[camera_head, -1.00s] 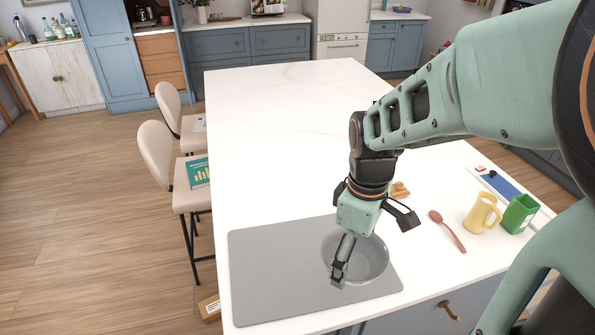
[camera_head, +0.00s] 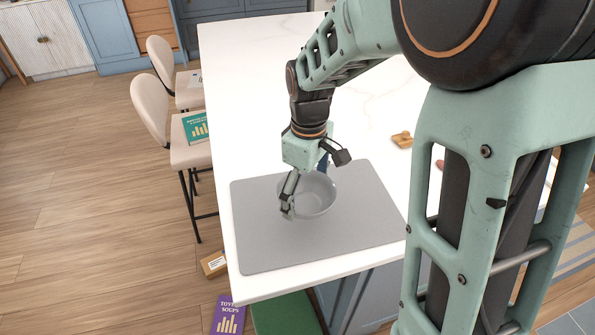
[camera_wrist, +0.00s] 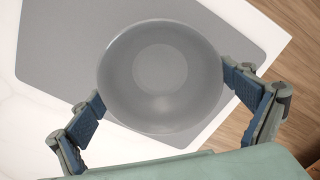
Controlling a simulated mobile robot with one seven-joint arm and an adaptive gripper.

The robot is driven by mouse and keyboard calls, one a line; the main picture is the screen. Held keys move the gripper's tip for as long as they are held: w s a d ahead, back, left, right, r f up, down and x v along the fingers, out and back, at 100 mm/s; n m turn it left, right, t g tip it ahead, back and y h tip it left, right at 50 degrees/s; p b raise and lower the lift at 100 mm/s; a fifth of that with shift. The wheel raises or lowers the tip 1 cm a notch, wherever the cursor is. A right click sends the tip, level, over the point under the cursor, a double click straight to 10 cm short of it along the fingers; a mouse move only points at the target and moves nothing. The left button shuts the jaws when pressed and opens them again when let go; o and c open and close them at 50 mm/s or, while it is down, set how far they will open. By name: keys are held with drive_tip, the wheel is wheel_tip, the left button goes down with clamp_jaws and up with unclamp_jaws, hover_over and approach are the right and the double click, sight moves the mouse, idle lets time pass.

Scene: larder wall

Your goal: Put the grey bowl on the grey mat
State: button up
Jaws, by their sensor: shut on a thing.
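The grey bowl (camera_head: 316,200) is upright over the middle of the grey mat (camera_head: 265,243), on the white counter. I cannot tell whether its base touches the mat or hangs just above it. My gripper (camera_head: 305,188) is shut on the bowl, one finger at its near left side and the other partly hidden behind. In the wrist view the bowl (camera_wrist: 160,75) is empty and sits between the two blue-padded fingers (camera_wrist: 163,89), which meet its rim on opposite sides. The mat (camera_wrist: 58,50) shows around the bowl there.
Chairs (camera_head: 153,108) stand along the left side. A box (camera_head: 213,264) and a purple book (camera_head: 228,316) are below the counter edge.

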sight(298, 199)
drive_tip(key=a+f, duration=0.1)
drive_tip(key=w+f+b, duration=0.1)
drive_tip(key=shift+w+a+f, duration=0.2)
drive_tip(key=shift+a+f, duration=0.15)
drive_tip(key=shift+w+a+f+b, duration=0.1)
drive_tip(key=shift+f+b, duration=1.05)
drive_tip(key=shift+f, duration=0.4)
drive_tip(key=shift+f, duration=0.2)
drive_tip(key=o, duration=1.2)
drive_tip(key=shift+r, duration=0.1)
wheel_tip(298, 199, up, 12)
drive_tip(key=shift+r, duration=0.1)
